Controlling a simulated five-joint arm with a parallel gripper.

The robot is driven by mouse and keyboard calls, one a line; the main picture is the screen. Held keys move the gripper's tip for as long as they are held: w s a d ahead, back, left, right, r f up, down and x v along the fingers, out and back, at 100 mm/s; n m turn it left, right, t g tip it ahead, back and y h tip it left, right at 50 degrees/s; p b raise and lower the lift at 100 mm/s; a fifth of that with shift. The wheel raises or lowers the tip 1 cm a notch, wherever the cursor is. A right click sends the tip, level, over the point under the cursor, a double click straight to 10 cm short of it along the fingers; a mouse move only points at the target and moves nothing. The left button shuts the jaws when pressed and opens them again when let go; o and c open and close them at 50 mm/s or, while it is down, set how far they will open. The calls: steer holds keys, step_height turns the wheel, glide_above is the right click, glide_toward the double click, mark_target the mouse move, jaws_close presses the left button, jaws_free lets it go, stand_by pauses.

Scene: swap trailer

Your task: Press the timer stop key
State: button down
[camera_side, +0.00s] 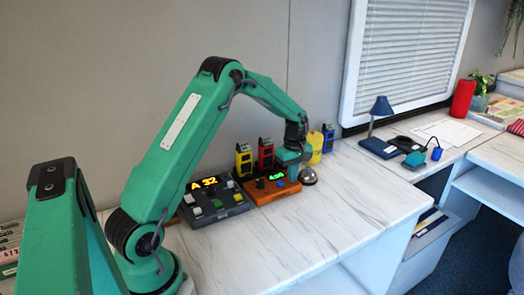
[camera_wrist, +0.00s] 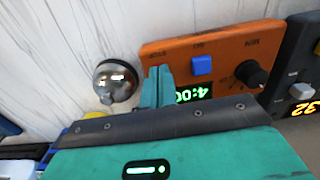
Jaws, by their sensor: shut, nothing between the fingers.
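The orange timer (camera_wrist: 220,48) lies on the marble counter and also shows in the side view (camera_side: 262,198). Its green display reads 4:00, upside down in the wrist view and partly covered. It has a blue key (camera_wrist: 202,66) and a black knob (camera_wrist: 252,73) marked MIN. The stop label shows at the timer's left end in the wrist view. My gripper (camera_wrist: 158,78) is shut and empty, with its fingertips just beside that label. The fingers hide the stop key, and I cannot tell whether they touch it.
A silver bell (camera_wrist: 115,80) stands close beside the timer; it also shows in the side view (camera_side: 308,176). A dark console (camera_side: 213,203) with an amber display sits on the timer's other side. Yellow (camera_side: 243,160) and red (camera_side: 265,153) handsets stand behind. The front counter is clear.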

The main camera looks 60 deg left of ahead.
steer(key=shift+s+d+f, duration=0.1)
steer(key=shift+s+f, duration=0.1)
steer(key=shift+f, duration=0.1)
step_height(320, 180, up, 15)
steer(key=shift+w+f, duration=0.15)
steer(key=shift+w, duration=0.05)
stand_by(0.8)
